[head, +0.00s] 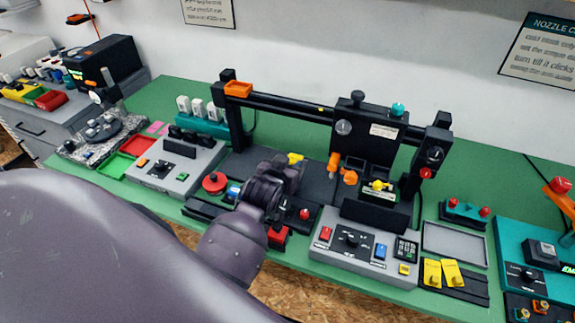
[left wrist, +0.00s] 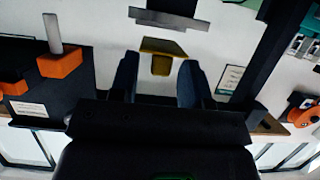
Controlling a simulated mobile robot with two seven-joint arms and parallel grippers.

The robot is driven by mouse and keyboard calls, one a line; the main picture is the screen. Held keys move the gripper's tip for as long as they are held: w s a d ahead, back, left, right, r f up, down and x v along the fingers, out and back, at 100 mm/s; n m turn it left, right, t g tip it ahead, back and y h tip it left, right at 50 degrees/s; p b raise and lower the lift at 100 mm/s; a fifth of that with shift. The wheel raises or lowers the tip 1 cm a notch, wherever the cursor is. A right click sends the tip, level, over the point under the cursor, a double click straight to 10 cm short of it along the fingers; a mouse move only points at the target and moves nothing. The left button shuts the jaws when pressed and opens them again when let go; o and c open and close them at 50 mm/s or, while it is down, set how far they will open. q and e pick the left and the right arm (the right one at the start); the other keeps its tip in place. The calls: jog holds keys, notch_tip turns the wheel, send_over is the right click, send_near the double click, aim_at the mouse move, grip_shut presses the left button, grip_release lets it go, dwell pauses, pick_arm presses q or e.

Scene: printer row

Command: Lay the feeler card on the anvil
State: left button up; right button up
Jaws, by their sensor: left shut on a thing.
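The feeler card, a small yellow piece (head: 295,158), shows at the tip of my left gripper (head: 289,170) in the head view, over the dark bed of the gantry machine. In the left wrist view, the yellow card (left wrist: 161,46) sits between the two dark fingers of the left gripper (left wrist: 158,78), which is shut on it. Its flat end sticks out beyond the fingertips. A dark plate edged in grey (left wrist: 166,18) lies beyond the card, apart from it. I cannot tell which part is the anvil. My right gripper is not in view.
The black gantry (head: 300,107) spans the bed, with an orange nozzle part (head: 334,165) right of my gripper. Grey control boxes (head: 175,168) and (head: 350,247) flank the front.

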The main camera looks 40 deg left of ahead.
pick_arm(q)
jog(key=o, duration=0.9)
jog(key=shift+s+f, duration=0.2)
jog(key=shift+f, duration=0.45)
jog(key=shift+d, duration=0.1)
jog(key=r+v, duration=0.1)
jog(key=v, duration=1.1)
jog(key=shift+r+b, duration=0.4)
jog(key=shift+r, duration=0.05)
jog(key=shift+w, duration=0.1)
